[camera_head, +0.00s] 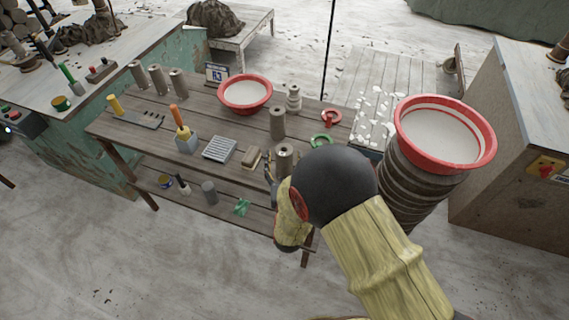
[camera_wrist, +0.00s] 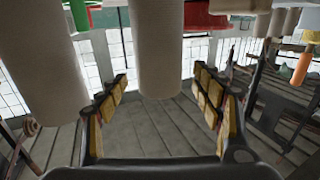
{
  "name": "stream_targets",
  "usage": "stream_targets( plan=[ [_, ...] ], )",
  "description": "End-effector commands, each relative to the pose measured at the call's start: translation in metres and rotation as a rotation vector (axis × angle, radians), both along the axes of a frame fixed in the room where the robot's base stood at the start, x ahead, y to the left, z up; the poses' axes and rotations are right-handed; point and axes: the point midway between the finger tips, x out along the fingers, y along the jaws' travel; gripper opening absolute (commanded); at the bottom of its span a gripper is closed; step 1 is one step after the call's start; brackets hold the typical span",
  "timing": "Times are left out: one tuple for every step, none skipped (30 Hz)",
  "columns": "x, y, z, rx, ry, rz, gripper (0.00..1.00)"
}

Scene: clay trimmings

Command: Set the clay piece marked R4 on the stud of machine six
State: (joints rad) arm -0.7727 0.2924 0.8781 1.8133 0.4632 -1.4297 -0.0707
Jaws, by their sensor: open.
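Several grey-brown clay cylinders stand on the wooden table. One clay cylinder (camera_head: 284,158) is close beside my gripper (camera_head: 270,172), and another clay cylinder (camera_head: 278,122) stands behind it. In the wrist view, which looks upside down, a pale clay cylinder (camera_wrist: 157,50) shows between the open fingers of my gripper (camera_wrist: 160,82), with no visible grip on it. A larger cylinder (camera_wrist: 40,60) is at the left of that view. No R4 mark is readable on any cylinder. I cannot tell which thing is machine six or its stud. My arm hides part of the table's right end.
A red-rimmed bowl (camera_head: 245,91), a slatted grey block (camera_head: 219,149), a green ring (camera_head: 321,141) and a red ring (camera_head: 331,117) crowd the table (camera_head: 205,110). A large red-rimmed basin (camera_head: 488,150) stands right of my arm.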

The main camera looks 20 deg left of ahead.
Motion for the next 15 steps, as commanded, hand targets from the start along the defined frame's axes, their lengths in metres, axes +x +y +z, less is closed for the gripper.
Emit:
stream_targets(
  plan=[
    [0.008, 0.001, -0.003, 0.002, -0.002, -0.003, 0.66],
    [0.013, 0.003, -0.002, 0.002, -0.002, -0.002, 0.66],
    [0.018, 0.004, -0.002, 0.001, -0.001, -0.002, 0.66],
    [0.02, 0.005, -0.002, 0.001, 0.0, -0.001, 0.66],
    [0.023, 0.006, -0.002, 0.001, 0.0, -0.001, 0.66],
    [0.024, 0.007, -0.002, 0.0, 0.0, 0.0, 0.66],
    [0.025, 0.007, -0.001, 0.0, 0.0, 0.0, 0.66],
    [0.025, 0.007, -0.001, 0.0, 0.001, 0.0, 0.66],
    [0.025, 0.007, -0.001, 0.0, 0.001, 0.0, 0.66],
    [0.025, 0.007, -0.001, 0.0, 0.0, 0.0, 0.66],
    [0.025, 0.007, 0.0, 0.0, 0.0, 0.0, 0.66],
    [0.025, 0.007, 0.0, 0.0, 0.0, 0.0, 0.66],
    [0.025, 0.007, 0.0, 0.0, 0.0, 0.0, 0.64],
    [0.025, 0.007, 0.0, 0.0, 0.0, 0.0, 0.63],
    [0.025, 0.007, 0.0, 0.0, 0.0, 0.0, 0.6]
  ],
)
